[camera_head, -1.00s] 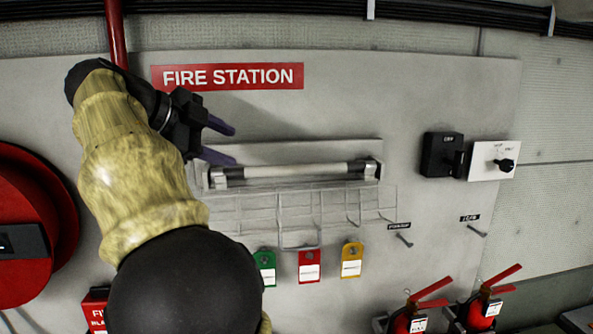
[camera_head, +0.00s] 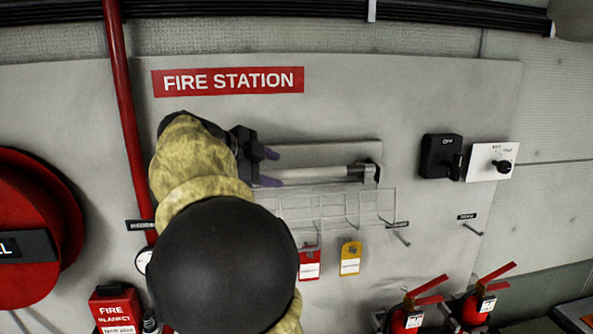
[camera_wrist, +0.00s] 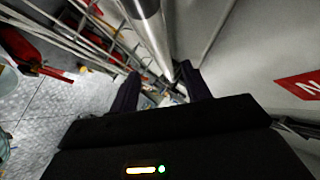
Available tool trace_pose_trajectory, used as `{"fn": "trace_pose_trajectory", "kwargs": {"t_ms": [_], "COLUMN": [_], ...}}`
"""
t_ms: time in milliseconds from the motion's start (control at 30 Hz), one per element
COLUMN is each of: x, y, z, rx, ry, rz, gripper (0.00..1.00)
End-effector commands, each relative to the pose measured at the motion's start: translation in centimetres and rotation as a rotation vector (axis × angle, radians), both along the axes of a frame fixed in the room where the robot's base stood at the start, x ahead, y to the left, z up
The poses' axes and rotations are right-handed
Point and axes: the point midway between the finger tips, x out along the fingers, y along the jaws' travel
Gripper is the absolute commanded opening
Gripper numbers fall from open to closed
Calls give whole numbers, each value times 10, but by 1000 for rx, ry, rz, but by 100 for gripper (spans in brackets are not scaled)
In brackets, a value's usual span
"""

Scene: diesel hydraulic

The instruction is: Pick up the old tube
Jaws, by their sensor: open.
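The old tube (camera_head: 318,173) is a long pale cylinder lying level in a wall fixture under the FIRE STATION sign. Its right end sits at a dark end holder (camera_head: 368,172); its left end is hidden behind my gripper and arm. My gripper (camera_head: 272,168) is at the left part of the tube, its two purple fingers apart, one higher and one lower. In the wrist view the tube (camera_wrist: 150,35) runs away from the top edge, and the open fingers (camera_wrist: 162,92) lie on either side of its line. I cannot tell whether they touch it.
A wire rack (camera_head: 340,207) is just below the tube, with a red tag (camera_head: 309,265) and a yellow tag (camera_head: 350,258) under it. A black switch box (camera_head: 441,156) is to the right. A red hose reel (camera_head: 40,225) and a red pipe (camera_head: 125,110) are left.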

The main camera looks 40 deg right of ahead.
Motion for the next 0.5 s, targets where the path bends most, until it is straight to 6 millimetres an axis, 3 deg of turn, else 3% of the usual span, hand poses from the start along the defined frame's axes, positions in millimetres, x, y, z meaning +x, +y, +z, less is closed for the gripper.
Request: {"fn": "trace_pose_trajectory", "kwargs": {"t_ms": [267,500], "x": [0,-1], "y": [-3,-25], "z": [1,-2], "rx": [0,-1], "ry": [2,5], "rz": [-1,-4], "gripper": [48,48]}}
